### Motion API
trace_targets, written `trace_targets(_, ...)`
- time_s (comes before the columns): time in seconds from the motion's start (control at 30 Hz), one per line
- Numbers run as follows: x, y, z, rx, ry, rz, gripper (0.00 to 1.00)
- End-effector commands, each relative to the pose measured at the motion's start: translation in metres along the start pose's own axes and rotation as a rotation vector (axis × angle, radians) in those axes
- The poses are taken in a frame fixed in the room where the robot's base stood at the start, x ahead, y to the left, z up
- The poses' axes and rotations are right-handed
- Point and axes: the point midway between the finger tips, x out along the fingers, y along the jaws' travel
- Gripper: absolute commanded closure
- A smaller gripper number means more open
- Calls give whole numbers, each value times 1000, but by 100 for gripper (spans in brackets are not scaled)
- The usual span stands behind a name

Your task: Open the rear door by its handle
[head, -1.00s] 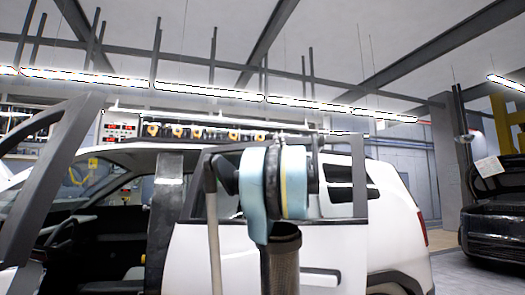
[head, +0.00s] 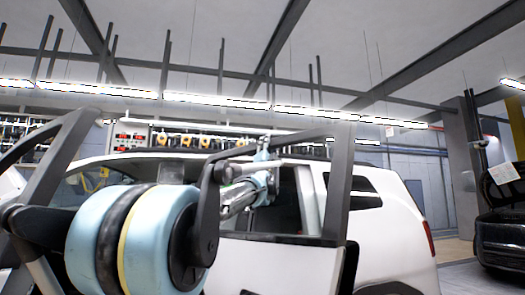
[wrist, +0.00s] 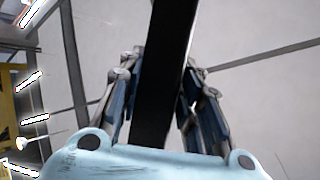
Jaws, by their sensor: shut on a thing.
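The white rear door (head: 272,264) with its dark window frame (head: 340,185) stands swung out from the white car's side in the head view. The frame's right post rises above the roofline. My gripper (head: 262,150) is at the upper edge of this frame, far from the handle height. In the wrist view my gripper (wrist: 160,70) has one finger on each side of a dark bar (wrist: 165,85), apparently the window frame, and is shut on it. A dark piece at the bottom edge may be the door handle (head: 250,291); it is mostly cut off.
The open front door's dark frame (head: 60,150) stands at the left. The white car body (head: 385,235) is behind the rear door. A black car (head: 503,215) stands at the far right, with some floor between.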

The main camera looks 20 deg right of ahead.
Motion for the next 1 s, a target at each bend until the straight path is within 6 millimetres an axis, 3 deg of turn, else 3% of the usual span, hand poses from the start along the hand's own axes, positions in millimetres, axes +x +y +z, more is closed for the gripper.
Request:
trace_targets(0.5, -1, -2, -4, -14, 8, 5, 100)
trace_targets(0.53, -1, -2, -4, -14, 8, 5, 66)
trace_targets(0.6, -1, -2, -4, -14, 8, 5, 50)
trace_targets(1.0, -4, -1, -5, -14, 10, 5, 47)
